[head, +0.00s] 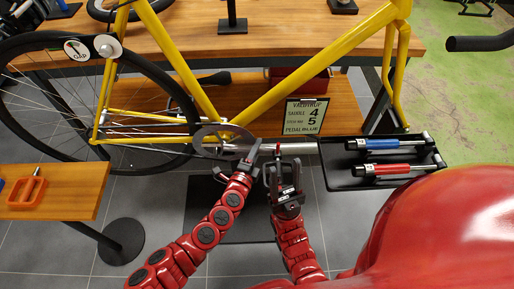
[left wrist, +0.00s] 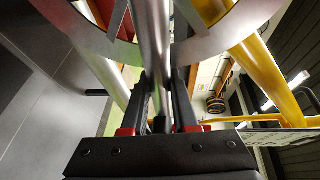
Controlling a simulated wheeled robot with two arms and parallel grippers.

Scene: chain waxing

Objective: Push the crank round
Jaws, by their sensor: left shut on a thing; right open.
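The silver crank (left wrist: 150,35) runs up the middle of the left wrist view in front of the grey chainring (left wrist: 245,18). My left gripper (left wrist: 160,98) is shut on the crank, one dark finger on each side. In the head view my left gripper (head: 251,157) is just right of and below the chainring (head: 210,133); the crank is largely hidden there by the gripper. My right gripper (head: 283,166) is open and empty, just right of the left one and slightly lower. The yellow bicycle frame (head: 165,45) stands behind both grippers.
A black tray (head: 342,172) at the right holds a blue-handled tool (head: 382,143) and a red-handled tool (head: 388,169). A sign (head: 305,115) stands behind the grippers. The rear wheel (head: 60,153) is at the left.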

